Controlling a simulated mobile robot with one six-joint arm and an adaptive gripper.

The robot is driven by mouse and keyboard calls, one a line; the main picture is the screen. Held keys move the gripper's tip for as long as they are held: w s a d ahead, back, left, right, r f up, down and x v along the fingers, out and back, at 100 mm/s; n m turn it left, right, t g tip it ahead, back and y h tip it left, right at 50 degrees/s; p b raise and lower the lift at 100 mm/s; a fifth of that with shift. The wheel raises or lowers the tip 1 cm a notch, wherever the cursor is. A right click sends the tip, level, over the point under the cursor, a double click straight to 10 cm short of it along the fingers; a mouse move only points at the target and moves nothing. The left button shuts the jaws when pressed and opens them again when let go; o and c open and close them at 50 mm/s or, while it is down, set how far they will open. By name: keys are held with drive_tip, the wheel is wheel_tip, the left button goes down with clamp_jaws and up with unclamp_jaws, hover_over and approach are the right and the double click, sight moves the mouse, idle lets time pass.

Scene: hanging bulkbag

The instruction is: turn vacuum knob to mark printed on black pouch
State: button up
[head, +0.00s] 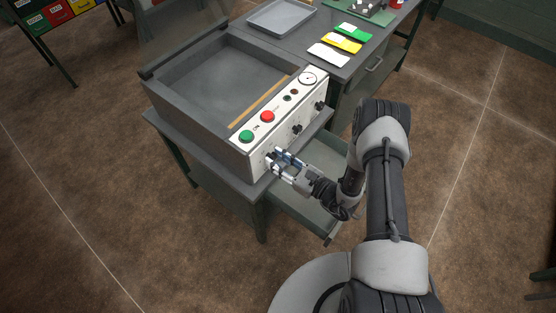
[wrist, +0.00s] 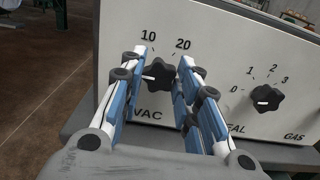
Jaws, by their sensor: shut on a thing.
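The vacuum knob (wrist: 159,74) is a black lobed knob above the letters VAC on the machine's white front panel (wrist: 215,60). Its white pointer line shows on its left side, and the numbers 10 and 20 are printed above it. My gripper (wrist: 164,64) has its blue-padded fingers on either side of the knob and is shut on it. In the head view my gripper (head: 273,161) is at the near left end of the panel and hides the knob. I cannot make out a black pouch in either view.
A second black knob (wrist: 265,98), marked 0 to 3, sits right of my gripper. The panel also has a green button (head: 246,136), a red button (head: 267,117) and a gauge (head: 308,78). Green, yellow and white pouches (head: 328,55) lie on the bench behind. An open drawer (head: 315,205) is below.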

drive_tip(key=c, duration=0.3)
drive_tip(key=shift+c, duration=0.2)
drive_tip(key=shift+m, duration=0.4)
drive_tip(key=m+b, duration=0.1)
drive_tip(key=m, duration=0.3)
drive_tip(key=shift+f+m, duration=0.1)
drive_tip(key=shift+m, duration=0.2)
drive_tip(key=m+b, duration=0.1)
drive_tip(key=m, duration=0.5)
drive_tip(key=shift+w+d, duration=0.1)
drive_tip(key=m+b, duration=0.1)
drive_tip(key=m, duration=0.5)
drive_tip(key=shift+f+m, duration=0.15)
drive_tip(key=shift+m, duration=0.15)
drive_tip(key=m, duration=0.5)
drive_tip(key=shift+m, duration=0.3)
